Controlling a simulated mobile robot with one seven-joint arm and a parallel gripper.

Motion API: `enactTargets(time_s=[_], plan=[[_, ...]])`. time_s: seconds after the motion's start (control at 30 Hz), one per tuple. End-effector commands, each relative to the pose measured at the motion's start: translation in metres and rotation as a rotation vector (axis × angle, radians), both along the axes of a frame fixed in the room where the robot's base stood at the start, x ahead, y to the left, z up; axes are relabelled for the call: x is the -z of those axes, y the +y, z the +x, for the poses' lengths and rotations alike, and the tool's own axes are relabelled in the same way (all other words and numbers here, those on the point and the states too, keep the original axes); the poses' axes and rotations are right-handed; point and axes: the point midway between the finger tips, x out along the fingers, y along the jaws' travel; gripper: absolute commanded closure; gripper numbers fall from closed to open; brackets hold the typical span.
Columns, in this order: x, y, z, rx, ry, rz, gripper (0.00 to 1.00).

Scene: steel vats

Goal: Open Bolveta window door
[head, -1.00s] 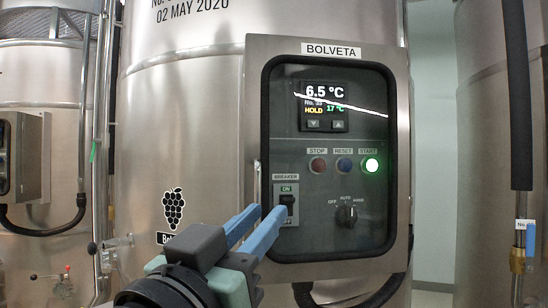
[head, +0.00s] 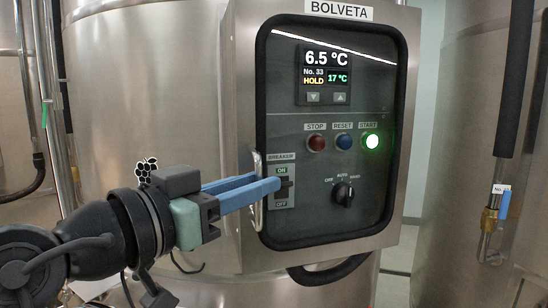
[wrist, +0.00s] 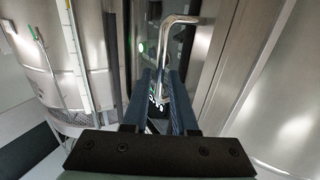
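The Bolveta window door (head: 330,150) is a dark glass pane with a black rounded frame on a steel control box, closed in the head view. Its metal bar handle (head: 257,213) stands upright on the left edge. My gripper (head: 270,182) has blue fingers and reaches in from the left at the handle, with the near finger passing in front of it. In the wrist view the bent handle (wrist: 166,60) runs down between the two fingers (wrist: 160,90). The fingers look apart around the bar; contact is not clear.
Behind the glass are a display (head: 325,75), several buttons, a breaker switch and a selector knob (head: 343,193). The steel vat (head: 150,90) lies behind the box. Another vat with a pipe and valve (head: 490,215) stands at right, past a gap.

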Motion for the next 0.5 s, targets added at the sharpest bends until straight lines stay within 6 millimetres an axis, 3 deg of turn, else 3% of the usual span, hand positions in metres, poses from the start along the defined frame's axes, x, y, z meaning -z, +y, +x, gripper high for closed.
enactTargets(time_s=[0.2, 0.5], plan=[[-0.002, -0.022, 0.024, 0.002, 0.002, -0.001, 0.74], [0.001, -0.029, 0.032, -0.001, 0.0, 0.0, 0.74]])
